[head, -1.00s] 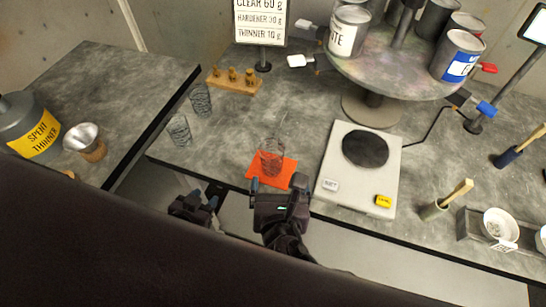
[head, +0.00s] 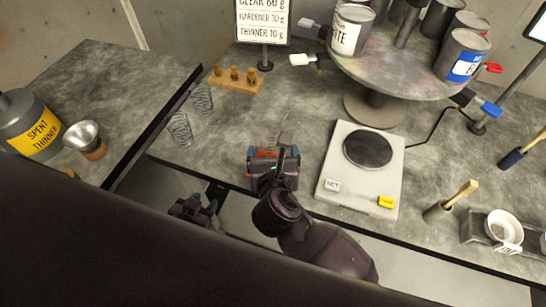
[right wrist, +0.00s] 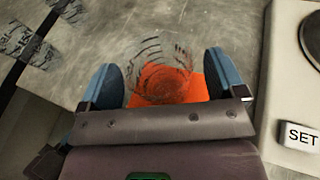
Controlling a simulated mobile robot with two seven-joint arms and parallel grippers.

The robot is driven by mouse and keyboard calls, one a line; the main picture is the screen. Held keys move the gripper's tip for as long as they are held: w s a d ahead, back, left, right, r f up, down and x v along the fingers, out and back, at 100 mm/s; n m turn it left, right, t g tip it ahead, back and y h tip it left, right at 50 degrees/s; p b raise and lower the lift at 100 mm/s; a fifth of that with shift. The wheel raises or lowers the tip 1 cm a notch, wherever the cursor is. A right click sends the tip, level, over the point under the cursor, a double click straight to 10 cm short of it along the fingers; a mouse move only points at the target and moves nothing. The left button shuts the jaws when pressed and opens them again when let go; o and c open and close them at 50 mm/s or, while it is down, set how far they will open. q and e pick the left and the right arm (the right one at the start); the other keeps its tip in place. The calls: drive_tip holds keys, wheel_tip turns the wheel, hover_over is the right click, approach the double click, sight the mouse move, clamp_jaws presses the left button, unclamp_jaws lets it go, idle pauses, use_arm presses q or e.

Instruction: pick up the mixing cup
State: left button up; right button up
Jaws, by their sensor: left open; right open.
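The mixing cup (right wrist: 163,72) is clear with dark markings and stands on an orange mat (right wrist: 198,92) in the right wrist view. My right gripper (right wrist: 168,75) is open, with one blue-padded finger on each side of the cup. Whether the fingers touch it, I cannot tell. My left gripper (head: 193,209) is open and empty, low in front of the bench edge.
Two more clear cups (head: 180,129) (head: 203,98) stand to the left. A scale (head: 335,160) is close on the right, with a turntable of cans (head: 400,70) behind it. A wooden weight block (head: 236,82) stands at the back. A gap separates the left bench.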

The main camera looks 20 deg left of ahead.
drive_tip(key=shift+w+a+f, duration=0.15)
drive_tip(key=shift+w, duration=0.25)
